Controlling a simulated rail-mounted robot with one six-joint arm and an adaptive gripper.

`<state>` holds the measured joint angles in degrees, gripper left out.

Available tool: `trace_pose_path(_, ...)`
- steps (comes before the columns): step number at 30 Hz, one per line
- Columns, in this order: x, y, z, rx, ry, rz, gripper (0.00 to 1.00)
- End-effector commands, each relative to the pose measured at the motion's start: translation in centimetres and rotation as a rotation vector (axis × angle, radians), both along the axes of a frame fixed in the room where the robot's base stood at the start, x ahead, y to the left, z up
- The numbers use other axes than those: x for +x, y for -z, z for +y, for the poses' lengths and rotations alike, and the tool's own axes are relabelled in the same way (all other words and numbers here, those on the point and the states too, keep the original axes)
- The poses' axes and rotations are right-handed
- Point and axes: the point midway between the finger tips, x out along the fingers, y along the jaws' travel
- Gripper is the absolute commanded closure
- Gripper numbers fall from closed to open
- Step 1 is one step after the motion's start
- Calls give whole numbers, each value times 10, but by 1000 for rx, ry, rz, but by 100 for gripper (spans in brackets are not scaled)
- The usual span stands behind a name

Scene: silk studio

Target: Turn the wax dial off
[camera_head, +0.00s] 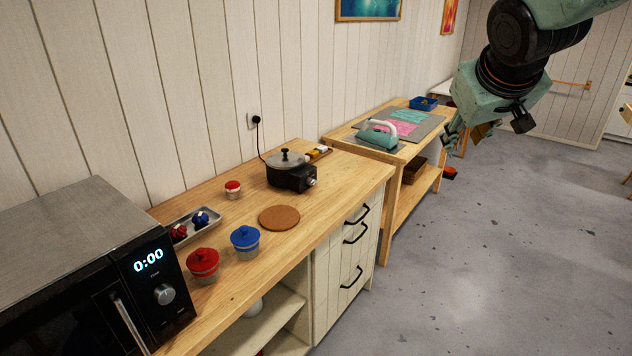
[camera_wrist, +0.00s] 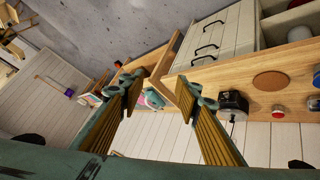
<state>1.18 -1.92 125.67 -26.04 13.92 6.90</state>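The wax pot (camera_head: 288,169) is a black-based pot with a lid, standing on the wooden counter in the head view. Its dial (camera_head: 311,182) is a small silvery knob on the right side of the base; its setting is too small to read. The pot also shows in the wrist view (camera_wrist: 233,102), just right of a finger. My gripper (camera_head: 468,135) hangs in the air at the upper right of the head view, well away from the pot. In the wrist view its two fingers (camera_wrist: 165,112) are wide apart with nothing between them.
A microwave (camera_head: 100,275) stands at the counter's left end. Red (camera_head: 203,262) and blue (camera_head: 245,238) lidded jars, a metal tray (camera_head: 183,238) and a cork mat (camera_head: 279,218) lie near the pot. A second table holds an iron (camera_head: 379,135). Floor (camera_head: 480,260) in front is clear.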

Motion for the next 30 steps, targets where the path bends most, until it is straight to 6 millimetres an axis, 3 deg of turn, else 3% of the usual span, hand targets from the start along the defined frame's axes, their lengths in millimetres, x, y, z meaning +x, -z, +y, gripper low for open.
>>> trace_pose_path(15, 129, 9, 22, -29, -144, -101, 69)
trace_pose_path(30, 233, 41, 60, -19, -307, -183, 69)
